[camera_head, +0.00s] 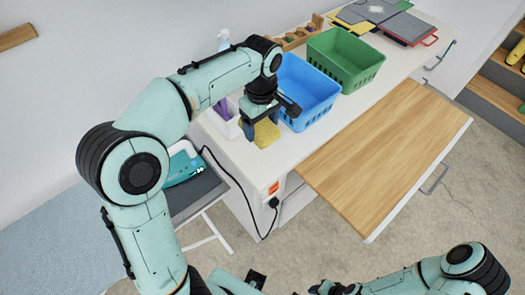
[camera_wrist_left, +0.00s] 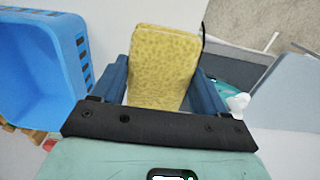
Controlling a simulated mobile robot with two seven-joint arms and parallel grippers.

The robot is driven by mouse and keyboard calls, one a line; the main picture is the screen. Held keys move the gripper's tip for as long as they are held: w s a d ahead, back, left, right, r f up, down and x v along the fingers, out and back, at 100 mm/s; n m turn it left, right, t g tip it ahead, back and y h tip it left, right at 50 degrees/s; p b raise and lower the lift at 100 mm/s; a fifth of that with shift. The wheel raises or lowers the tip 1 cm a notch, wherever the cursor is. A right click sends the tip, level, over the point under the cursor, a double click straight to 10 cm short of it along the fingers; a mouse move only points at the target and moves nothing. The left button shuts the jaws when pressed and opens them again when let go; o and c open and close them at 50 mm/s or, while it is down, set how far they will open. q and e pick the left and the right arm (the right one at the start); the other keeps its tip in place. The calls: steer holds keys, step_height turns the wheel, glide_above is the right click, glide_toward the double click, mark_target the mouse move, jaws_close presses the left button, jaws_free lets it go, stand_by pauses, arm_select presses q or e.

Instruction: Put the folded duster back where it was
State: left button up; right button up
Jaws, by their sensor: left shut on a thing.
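The folded duster (camera_head: 267,133) is a yellow, mottled, soft block. My left gripper (camera_head: 261,119) points down over the white counter (camera_head: 236,152) and is shut on the duster. In the left wrist view the duster (camera_wrist_left: 164,66) sits between the two blue fingers, its far end standing out past them. It is at or just above the counter near its front left end; I cannot tell whether it touches. My right arm (camera_head: 440,275) comes in at the bottom right; its gripper (camera_head: 335,289) is mostly cut off by the lower edge.
A blue basket (camera_head: 309,90) stands close right of the duster, with a green basket (camera_head: 345,60) behind it. A white container (camera_head: 222,118) with a purple item is close on the left. A wooden board (camera_head: 385,150) juts out at the front. A black cord (camera_head: 235,181) hangs below.

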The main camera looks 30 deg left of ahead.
mark_target(262, 157)
arm_select(q)
steer(key=f, duration=0.6)
steer(key=f+b, duration=0.1)
steer(key=f, duration=0.5)
steer(key=shift+w+f, duration=0.2)
steer(key=shift+f, duration=0.15)
arm_select(e)
steer(key=shift+s+f, duration=0.25)
steer(key=shift+f, duration=0.3)
steer(key=shift+s+f, duration=0.25)
steer(key=shift+f, duration=0.3)
arm_select(q)
steer(key=shift+f+b, duration=0.15)
steer(key=shift+b, duration=0.2)
steer(key=o, duration=1)
steer(key=shift+r, duration=0.2)
step_height(262, 157, up, 12)
steer(key=shift+p, duration=1)
arm_select(e)
steer(key=shift+w+r, duration=0.35)
steer(key=shift+r, duration=0.2)
steer(key=shift+w+r, duration=0.3)
steer(key=shift+r, duration=0.25)
